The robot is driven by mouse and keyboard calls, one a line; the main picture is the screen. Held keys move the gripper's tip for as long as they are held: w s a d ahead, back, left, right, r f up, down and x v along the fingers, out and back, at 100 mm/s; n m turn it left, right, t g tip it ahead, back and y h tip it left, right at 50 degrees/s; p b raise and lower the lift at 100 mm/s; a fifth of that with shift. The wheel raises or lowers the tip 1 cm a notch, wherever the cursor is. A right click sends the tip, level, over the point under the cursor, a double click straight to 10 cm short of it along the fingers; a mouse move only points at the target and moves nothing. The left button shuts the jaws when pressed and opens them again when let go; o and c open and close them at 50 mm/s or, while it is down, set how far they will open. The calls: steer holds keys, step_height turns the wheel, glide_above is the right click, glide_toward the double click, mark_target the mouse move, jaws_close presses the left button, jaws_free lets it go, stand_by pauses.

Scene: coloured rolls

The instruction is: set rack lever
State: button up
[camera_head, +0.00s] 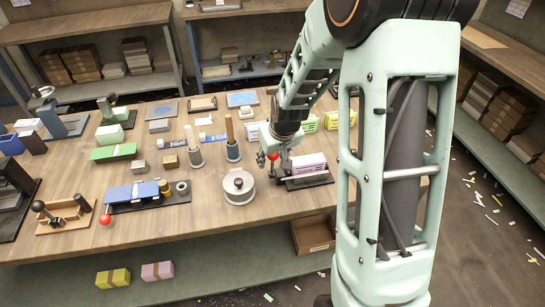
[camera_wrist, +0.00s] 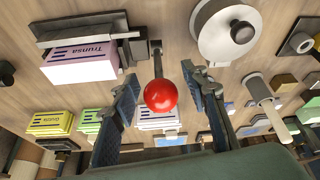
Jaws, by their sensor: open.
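A rack lever with a red ball knob (camera_wrist: 160,95) sits between my open fingertips in the wrist view, its grey stem (camera_wrist: 156,58) running up toward the rack. I cannot tell whether a finger touches it. The same red knob (camera_head: 273,156) shows in the head view beside my gripper (camera_head: 268,161). The lever belongs to a dark rack (camera_head: 308,182) that holds a lavender box (camera_head: 309,163), labelled "Trunsa" in the wrist view (camera_wrist: 80,63). A second red knob (camera_head: 105,219) is at a rack with a blue box (camera_head: 131,191) on the left.
A round white pot with a knobbed lid (camera_head: 239,187) stands just left of my gripper, with wooden-handled tools (camera_head: 231,137) behind it. Yellow-green boxes (camera_head: 331,120) lie behind the rack. The table's front edge (camera_head: 170,242) is partly clear.

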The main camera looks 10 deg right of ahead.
steer(key=shift+w+f, duration=0.1)
jaws_close()
stand_by(0.3)
